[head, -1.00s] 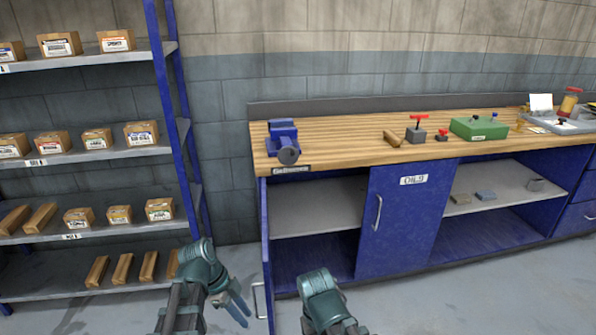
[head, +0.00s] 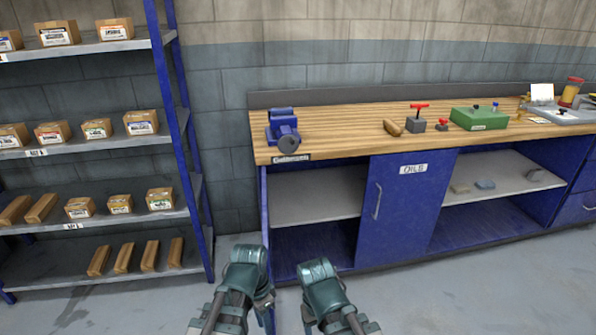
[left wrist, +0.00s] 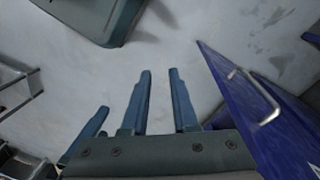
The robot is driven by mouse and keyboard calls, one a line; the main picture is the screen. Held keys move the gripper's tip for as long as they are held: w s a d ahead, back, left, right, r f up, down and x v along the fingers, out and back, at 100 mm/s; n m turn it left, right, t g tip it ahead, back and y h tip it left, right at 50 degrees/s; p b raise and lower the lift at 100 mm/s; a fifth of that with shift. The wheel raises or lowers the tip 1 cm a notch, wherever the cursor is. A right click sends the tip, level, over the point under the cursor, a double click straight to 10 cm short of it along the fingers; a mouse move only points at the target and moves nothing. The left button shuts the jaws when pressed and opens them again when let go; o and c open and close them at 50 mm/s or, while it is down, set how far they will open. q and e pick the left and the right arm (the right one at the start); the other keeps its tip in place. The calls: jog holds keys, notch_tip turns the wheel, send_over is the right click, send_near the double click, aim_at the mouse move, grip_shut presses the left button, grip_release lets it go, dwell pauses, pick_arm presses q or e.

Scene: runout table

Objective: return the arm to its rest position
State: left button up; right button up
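My left arm (head: 246,275) is folded low at the front in the head view, beside my right arm (head: 318,285). The left gripper's fingers cannot be made out there. In the left wrist view my left gripper (left wrist: 160,72) has two fingers apart with bare floor between them. It is open and empty. My right gripper's fingers are not visible in either view.
The workbench (head: 350,137) carries a blue vise (head: 283,128) and a green box (head: 478,118). A sliding blue-fronted panel (head: 402,205) marked for oils stands between open compartments. A shelf rack (head: 180,150) with boxes is at left. The floor (head: 470,295) at right is clear.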

pick_arm(q)
notch_tip(320, 180, up, 13)
jog(key=s+d+n+y+p, duration=0.2)
jog(key=n+p, duration=0.4)
jog(key=p, duration=0.7)
jog(key=shift+s+d+r+t, duration=0.15)
jog(key=shift+s+d+t, duration=0.15)
jog(key=shift+s+t, duration=0.15)
